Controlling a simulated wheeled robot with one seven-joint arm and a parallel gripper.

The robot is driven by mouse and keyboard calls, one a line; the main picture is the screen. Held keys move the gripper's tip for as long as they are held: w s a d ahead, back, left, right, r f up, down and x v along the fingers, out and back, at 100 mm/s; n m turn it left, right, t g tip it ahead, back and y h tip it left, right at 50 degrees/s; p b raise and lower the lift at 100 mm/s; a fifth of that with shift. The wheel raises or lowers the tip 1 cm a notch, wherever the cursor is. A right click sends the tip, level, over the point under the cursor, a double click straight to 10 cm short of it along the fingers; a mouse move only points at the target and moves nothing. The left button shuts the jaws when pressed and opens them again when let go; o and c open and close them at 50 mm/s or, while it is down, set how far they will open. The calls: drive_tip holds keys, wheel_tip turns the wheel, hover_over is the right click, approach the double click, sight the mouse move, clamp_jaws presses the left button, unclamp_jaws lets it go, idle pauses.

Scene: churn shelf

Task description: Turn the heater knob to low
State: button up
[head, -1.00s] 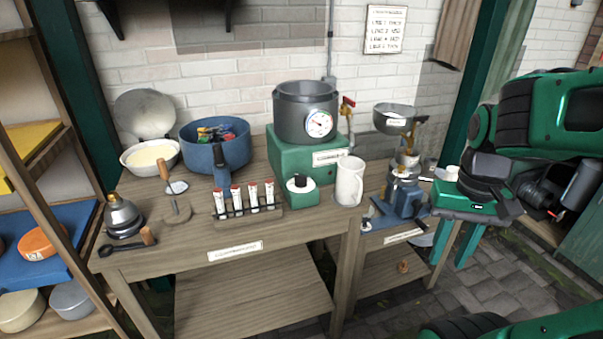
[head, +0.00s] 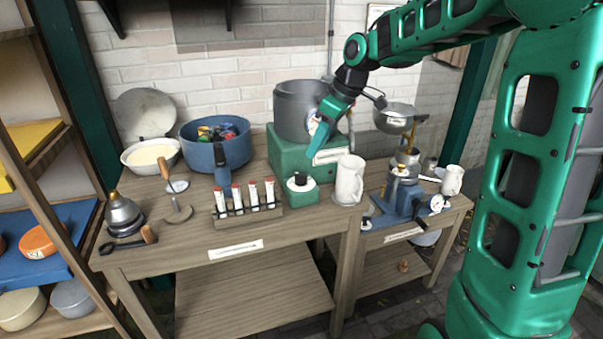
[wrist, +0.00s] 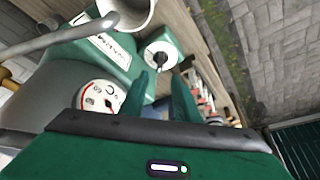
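The heater knob (head: 300,180) is a dark knob on a white round dial, on top of a small green box (head: 302,196) at the front of the table. In the wrist view the knob (wrist: 158,59) shows just beyond the fingertips, its dial marks too small to read. My gripper (head: 317,152) is above and behind the knob, in front of the grey pot (head: 293,108), and points down. In the wrist view my gripper (wrist: 162,77) has its two green fingers apart with nothing between them. It does not touch the knob.
The pot stands on a larger green heater block (head: 285,160), its dial gauge (wrist: 98,97) close beside my gripper. A white jug (head: 349,180) stands right of the knob. A rack of red-capped tubes (head: 246,208) stands left, with a blue pan (head: 235,150) behind.

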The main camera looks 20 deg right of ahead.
sight(302, 174)
drive_tip(key=x, duration=1)
drive_tip(key=shift+w+a+f, duration=0.1)
drive_tip(key=shift+f, duration=0.2)
drive_tip(key=c, duration=0.6)
